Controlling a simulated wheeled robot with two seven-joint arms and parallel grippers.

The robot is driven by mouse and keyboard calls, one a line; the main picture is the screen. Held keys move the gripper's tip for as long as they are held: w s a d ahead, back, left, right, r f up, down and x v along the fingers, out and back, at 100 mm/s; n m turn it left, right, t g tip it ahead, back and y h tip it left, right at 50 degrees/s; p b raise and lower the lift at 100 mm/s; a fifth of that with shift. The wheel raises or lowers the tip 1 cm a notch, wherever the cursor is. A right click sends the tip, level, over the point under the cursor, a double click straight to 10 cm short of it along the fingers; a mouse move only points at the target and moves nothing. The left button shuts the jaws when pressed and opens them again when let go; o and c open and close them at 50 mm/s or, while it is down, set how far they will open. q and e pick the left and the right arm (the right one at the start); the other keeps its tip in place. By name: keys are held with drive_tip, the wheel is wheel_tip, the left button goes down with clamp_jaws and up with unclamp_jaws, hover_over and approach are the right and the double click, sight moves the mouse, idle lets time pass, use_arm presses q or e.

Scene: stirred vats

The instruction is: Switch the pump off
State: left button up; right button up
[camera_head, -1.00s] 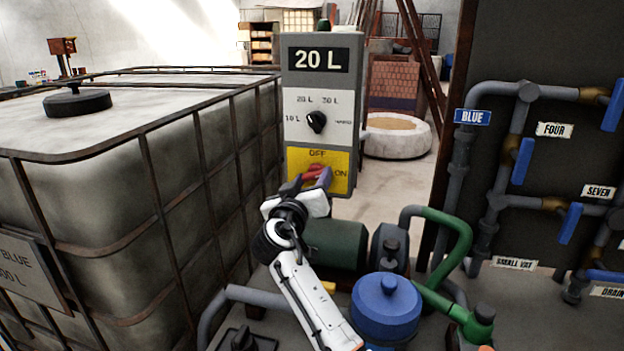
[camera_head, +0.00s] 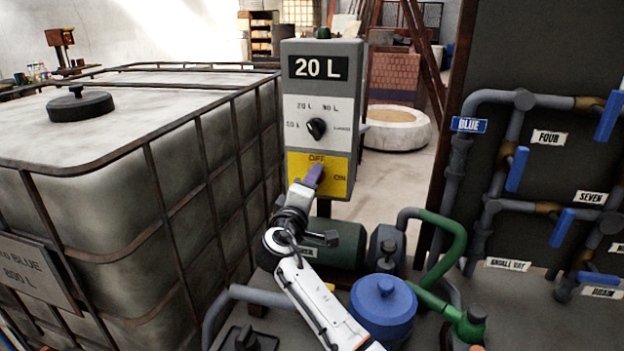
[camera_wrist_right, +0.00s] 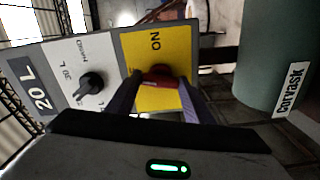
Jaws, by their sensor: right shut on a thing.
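The grey control box (camera_head: 318,95) stands beside the big caged tank, with a "20 L" display, a black dial (camera_head: 316,129) and a yellow switch panel (camera_head: 343,165) marked OFF at the top and ON at the right. My right gripper (camera_head: 315,176) is at this panel, its fingers over the switch. In the right wrist view the red switch handle (camera_wrist_right: 158,73) sits between the two fingers (camera_wrist_right: 158,88), which are shut on it. In the head view the fingers hide the handle, so its exact angle cannot be told. My left gripper is not in view.
The caged tank (camera_head: 130,170) fills the left. Below the box are a dark green cylinder (camera_head: 340,250), a blue-lidded vessel (camera_head: 384,305) and green pipework (camera_head: 455,245). A pipe board with blue valve handles (camera_head: 517,168) stands at the right.

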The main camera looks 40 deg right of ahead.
drive_tip(key=shift+n+p, duration=0.3)
drive_tip(key=shift+n, duration=1.3)
drive_tip(key=o, duration=1)
drive_tip(key=shift+o, duration=0.3)
drive_tip(key=shift+a, duration=0.15)
drive_tip(key=b+v, duration=0.1)
drive_tip(key=v, duration=0.9)
drive_tip(key=shift+b, duration=0.3)
